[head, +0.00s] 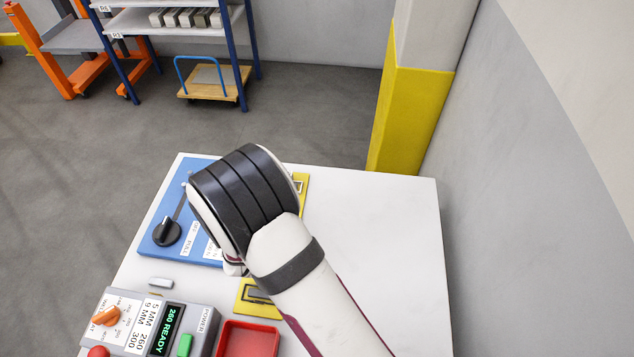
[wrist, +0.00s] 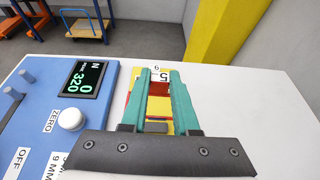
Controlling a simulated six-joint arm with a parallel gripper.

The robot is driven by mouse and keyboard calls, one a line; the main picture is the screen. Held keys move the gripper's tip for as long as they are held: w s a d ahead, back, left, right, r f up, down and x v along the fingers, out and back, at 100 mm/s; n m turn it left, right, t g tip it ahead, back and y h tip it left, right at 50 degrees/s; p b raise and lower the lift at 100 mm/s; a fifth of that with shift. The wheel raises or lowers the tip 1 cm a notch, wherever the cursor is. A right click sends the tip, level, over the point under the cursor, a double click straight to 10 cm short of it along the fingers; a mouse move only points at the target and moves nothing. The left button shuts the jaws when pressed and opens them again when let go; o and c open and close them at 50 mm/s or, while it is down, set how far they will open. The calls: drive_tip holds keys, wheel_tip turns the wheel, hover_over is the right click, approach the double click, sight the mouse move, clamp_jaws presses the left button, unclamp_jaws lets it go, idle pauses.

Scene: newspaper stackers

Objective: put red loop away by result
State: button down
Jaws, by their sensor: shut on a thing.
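My gripper (wrist: 160,80) has two teal fingers, a short distance apart, shut on a red thing. I take it to be the red loop (wrist: 152,88); only small red parts show between and beside the fingers, so its shape is unclear. A yellow piece with a white label shows just beyond and below the fingertips; I cannot tell whether it touches them. In the head view my wrist hides the fingers and the loop. The blue tester (head: 177,187) stands to the left. It also shows in the wrist view (wrist: 40,105), its display (wrist: 85,80) reading 0 and 320 N.
A black knob (head: 167,232) sits on the tester, and a white ZERO button (wrist: 71,119) too. A grey box (head: 134,325) with a green display reads 260 READY. A red tray (head: 248,340) and a yellow holder (head: 250,297) lie near my arm. The white table's right side is clear.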

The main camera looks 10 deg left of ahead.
drive_tip(key=shift+a+f, duration=0.1)
drive_tip(key=shift+a, duration=0.2)
drive_tip(key=shift+s, duration=0.1)
drive_tip(key=shift+s+f, duration=0.2)
drive_tip(key=shift+f, duration=2.5)
drive_tip(key=shift+f, duration=1)
drive_tip(key=c, duration=0.6)
unclamp_jaws()
